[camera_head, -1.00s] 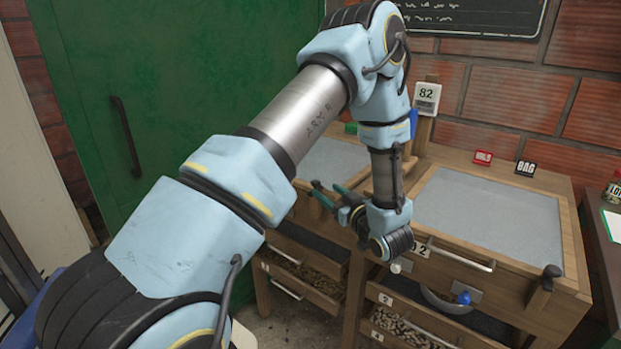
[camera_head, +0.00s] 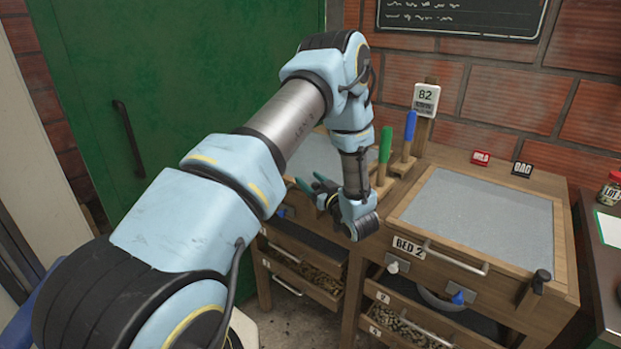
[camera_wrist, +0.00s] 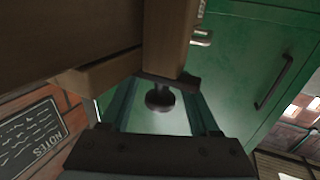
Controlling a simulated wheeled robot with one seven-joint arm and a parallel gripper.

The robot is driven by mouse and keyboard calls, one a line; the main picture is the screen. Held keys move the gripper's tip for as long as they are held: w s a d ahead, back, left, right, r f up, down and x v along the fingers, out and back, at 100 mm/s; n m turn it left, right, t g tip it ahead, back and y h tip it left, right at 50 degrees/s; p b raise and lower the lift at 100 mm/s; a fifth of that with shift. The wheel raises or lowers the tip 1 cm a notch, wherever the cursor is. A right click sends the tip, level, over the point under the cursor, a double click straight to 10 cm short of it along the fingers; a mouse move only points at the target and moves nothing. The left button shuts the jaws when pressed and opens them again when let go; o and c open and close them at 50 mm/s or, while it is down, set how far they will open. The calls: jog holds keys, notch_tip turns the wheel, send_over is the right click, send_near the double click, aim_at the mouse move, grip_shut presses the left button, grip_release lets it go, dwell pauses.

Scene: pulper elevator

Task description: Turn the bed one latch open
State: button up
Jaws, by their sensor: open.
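My gripper (camera_head: 309,184) is open, its two teal fingers at the front of the left bed (camera_head: 322,155), which my arm partly hides. In the wrist view my gripper (camera_wrist: 160,84) has a dark round knob (camera_wrist: 160,98) between its fingers, with room on both sides. The knob is at the end of a wooden piece (camera_wrist: 170,40), and looks like the bed one latch. I cannot tell whether the fingers touch it. That latch is hidden behind my arm and gripper in the head view.
The bed marked BED 2 (camera_head: 480,217) stands to the right, with a black-knobbed latch (camera_head: 541,279) at its front right corner. Green (camera_head: 385,146) and blue (camera_head: 410,126) handles stand upright between the beds. A green door (camera_head: 190,80) is behind at left.

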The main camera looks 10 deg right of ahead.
grip_shut()
dwell(0.5)
